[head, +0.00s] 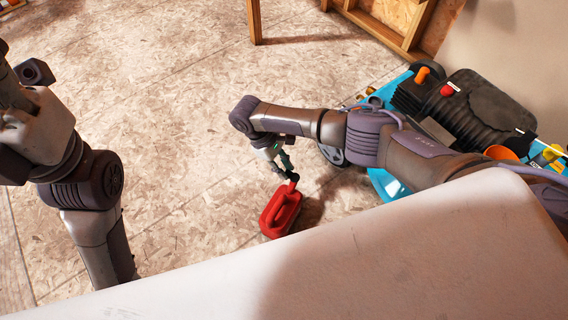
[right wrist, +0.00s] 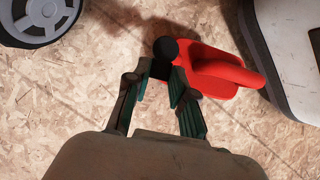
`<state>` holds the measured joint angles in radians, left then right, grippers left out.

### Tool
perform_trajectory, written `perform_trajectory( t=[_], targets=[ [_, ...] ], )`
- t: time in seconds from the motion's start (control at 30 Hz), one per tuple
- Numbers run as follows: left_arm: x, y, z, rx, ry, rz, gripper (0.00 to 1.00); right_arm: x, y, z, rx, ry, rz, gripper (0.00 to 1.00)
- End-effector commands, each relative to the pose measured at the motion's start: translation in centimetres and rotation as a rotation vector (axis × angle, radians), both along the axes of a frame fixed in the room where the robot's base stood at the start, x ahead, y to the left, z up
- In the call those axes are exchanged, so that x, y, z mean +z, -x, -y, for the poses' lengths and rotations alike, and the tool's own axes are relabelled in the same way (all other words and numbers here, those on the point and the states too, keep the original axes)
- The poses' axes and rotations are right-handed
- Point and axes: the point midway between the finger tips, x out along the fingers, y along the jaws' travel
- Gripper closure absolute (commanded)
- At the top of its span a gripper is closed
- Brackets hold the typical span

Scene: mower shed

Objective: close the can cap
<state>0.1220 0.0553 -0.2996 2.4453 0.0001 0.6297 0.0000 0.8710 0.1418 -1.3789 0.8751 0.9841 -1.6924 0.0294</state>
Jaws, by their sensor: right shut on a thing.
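The red can (head: 280,212) stands on the wooden floor, just beyond the pale surface in the foreground. In the right wrist view the can (right wrist: 218,72) shows from above, with its raised red handle and a round black cap (right wrist: 165,48) at its left end. My right gripper (head: 288,172) is at the can's black cap end. In the right wrist view its fingers (right wrist: 157,80) are closed on the black cap part; their exact contact is partly hidden. My left arm comes in at the left, but its gripper is out of sight.
A blue mower (head: 395,187) with a black engine (head: 470,105) stands right of the can, partly behind my right arm. Its grey wheel (right wrist: 38,18) is close to the can. A wooden frame (head: 385,28) stands at the back. The floor left of the can is clear.

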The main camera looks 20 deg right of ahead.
Motion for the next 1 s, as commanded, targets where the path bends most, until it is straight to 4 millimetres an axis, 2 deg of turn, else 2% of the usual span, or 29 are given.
perform_trajectory(
  t=[0.03, 0.07, 0.2, 0.5, 0.63, 1.0],
  targets=[
    [0.0, 0.0, 0.0, 0.0, 0.0, 0.001, 0.5, 0.0, 0.0, 0.0, 0.0, 0.001, 0.001, 1.0],
    [0.0, 0.0, 0.0, 0.0, 0.0, 0.001, 0.5, 0.0, -0.1, 0.0, 0.0, 0.0, 0.002, 0.73],
    [0.0, 0.0, 0.0, 0.0, 0.0, 0.001, 0.5, 0.0, -0.1, 0.1, 0.0, 0.0, 0.002, 0.5],
    [0.0, 0.0, 0.0, 0.0, 0.001, 0.003, 0.5, 0.1, -0.1, 0.0, 0.0, 0.0, 0.002, 0.5],
    [0.0, 0.0, 0.0, 0.0, 0.001, 0.003, 0.5, 1.0, -0.5, -0.3, 0.0, 0.0, 0.004, 0.5],
    [0.0, 0.0, 0.0, 0.0, 0.001, 0.002, 0.5, 7.5, -3.1, -2.8, 0.0, 0.0, 0.004, 0.5]
  ],
)
